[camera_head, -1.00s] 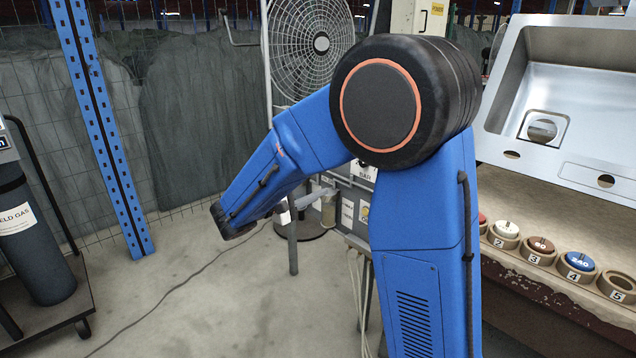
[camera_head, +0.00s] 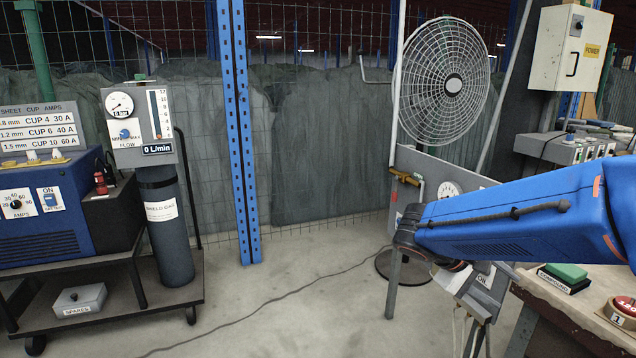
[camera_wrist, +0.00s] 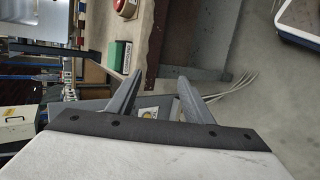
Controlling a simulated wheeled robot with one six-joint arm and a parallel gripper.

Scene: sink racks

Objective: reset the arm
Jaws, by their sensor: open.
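My gripper (camera_wrist: 160,82) is open in the wrist view, with its two grey fingers spread apart and nothing between them. My gripper is mostly hidden behind the arm there.
A bench with a green block (camera_head: 566,274) and a red puck (camera_head: 626,305) stands at the lower right. The fan (camera_head: 444,82) is behind the arm. A gas cylinder (camera_head: 168,235) stands on a trolley (camera_head: 190,290) at left. The middle floor is clear, except for a cable.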

